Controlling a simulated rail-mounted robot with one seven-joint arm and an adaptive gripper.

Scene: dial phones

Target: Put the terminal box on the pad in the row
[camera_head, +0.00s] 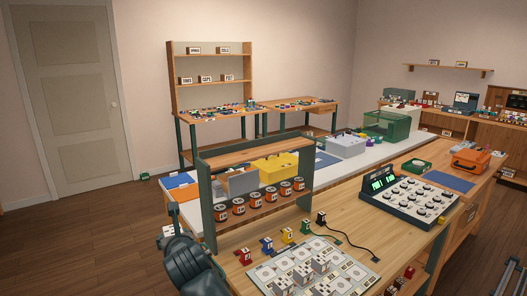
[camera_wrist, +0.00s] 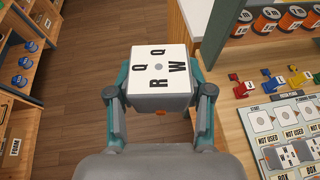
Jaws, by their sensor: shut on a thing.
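The terminal box (camera_wrist: 160,65) is a grey block with a white top lettered Q, Q, R and W around a grey dot. My gripper (camera_wrist: 160,92) is shut on it, one teal-and-grey finger on each side. In the wrist view the held box is over the brown floor, left of the wooden bench edge. The board with the row of pads (camera_wrist: 291,130) lies on the bench to the right, partly cut off. The board also shows in the head view (camera_head: 350,271), with several grey boxes on it. Some of its pads read "NOT USED".
Red, blue, yellow, green and black small terminals (camera_head: 286,236) stand behind the board. A console with dials (camera_head: 410,197) stands at the right. Open floor (camera_wrist: 85,60) lies left of the bench.

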